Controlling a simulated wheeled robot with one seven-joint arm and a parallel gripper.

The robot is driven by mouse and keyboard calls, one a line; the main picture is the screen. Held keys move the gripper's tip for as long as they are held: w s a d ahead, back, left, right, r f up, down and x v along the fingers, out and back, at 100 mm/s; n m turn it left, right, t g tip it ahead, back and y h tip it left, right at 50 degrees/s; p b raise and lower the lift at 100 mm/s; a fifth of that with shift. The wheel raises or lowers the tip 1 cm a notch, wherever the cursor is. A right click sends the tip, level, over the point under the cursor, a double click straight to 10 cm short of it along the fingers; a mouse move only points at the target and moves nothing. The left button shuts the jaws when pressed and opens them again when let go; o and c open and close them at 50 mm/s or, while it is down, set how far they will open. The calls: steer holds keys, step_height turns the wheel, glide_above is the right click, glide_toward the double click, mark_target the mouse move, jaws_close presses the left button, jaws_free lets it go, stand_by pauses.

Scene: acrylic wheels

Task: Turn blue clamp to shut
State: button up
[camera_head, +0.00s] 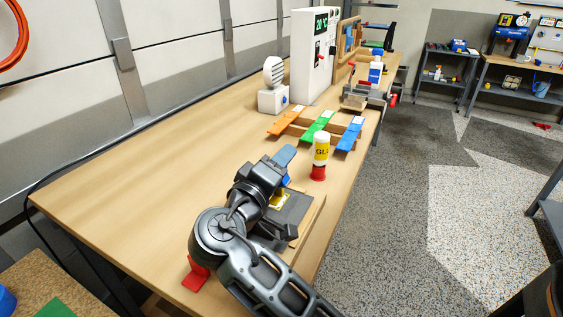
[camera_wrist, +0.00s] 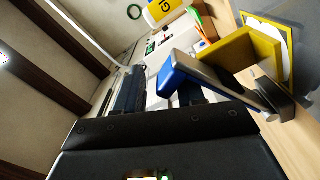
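The blue clamp shows in the wrist view as a bar with a bright blue end (camera_wrist: 178,76) and a grey side, leaning beside a yellow block (camera_wrist: 250,50). In the head view only a small blue bit (camera_head: 286,179) shows behind my gripper (camera_head: 271,170), with yellow below it. My gripper is low over the near part of the bench, close beside the blue end. The wrist view shows its dark front close to the blue bar; contact cannot be told. The fingertips are not clear enough to show open or shut. My gripper hides much of the clamp in the head view.
A grey plate on a wooden base (camera_head: 298,209) lies under my arm. A yellow-and-white bottle with a red base (camera_head: 319,158) stands just beyond. Orange, green and blue strips (camera_head: 318,128) lie farther back. A red piece (camera_head: 195,273) is near the front edge. The bench's left side is clear.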

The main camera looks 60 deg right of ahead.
steer(key=a+b, duration=0.1)
steer(key=a, duration=0.5)
steer(key=shift+a, duration=0.25)
steer(key=shift+s+a, duration=0.1)
steer(key=shift+a, duration=0.65)
